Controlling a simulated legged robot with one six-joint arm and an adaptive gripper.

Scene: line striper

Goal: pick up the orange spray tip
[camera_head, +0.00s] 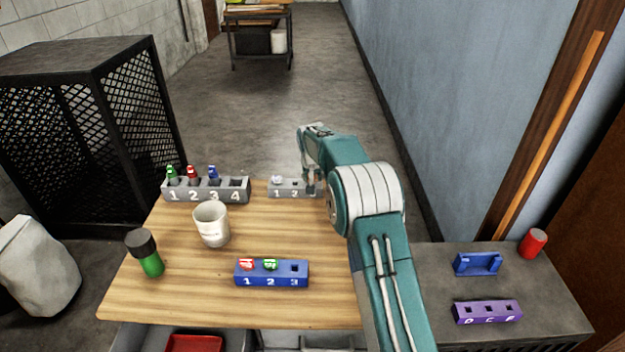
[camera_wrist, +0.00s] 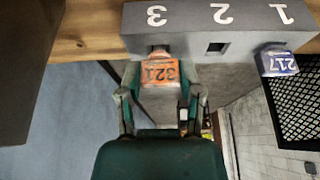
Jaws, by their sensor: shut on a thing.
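The orange spray tip (camera_wrist: 159,71), marked 321, is between the fingertips of my gripper (camera_wrist: 160,90) in the wrist view. My gripper is shut on it. The tip is at slot 3 of a grey numbered rack (camera_wrist: 185,30); I cannot tell whether it is still seated or lifted clear. Slot 2 is empty, and a blue tip (camera_wrist: 278,62) marked 217 is at slot 1. In the head view my gripper (camera_head: 312,183) reaches down at the right end of the small grey rack (camera_head: 289,192), and the orange tip is hidden there.
A four-slot grey rack (camera_head: 205,195) with several coloured tips stands left of the small rack. A white cup (camera_head: 211,226), green bottle (camera_head: 149,258) and blue rack (camera_head: 271,281) share the wooden table. A purple rack (camera_head: 487,312) is on the right-hand cabinet.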

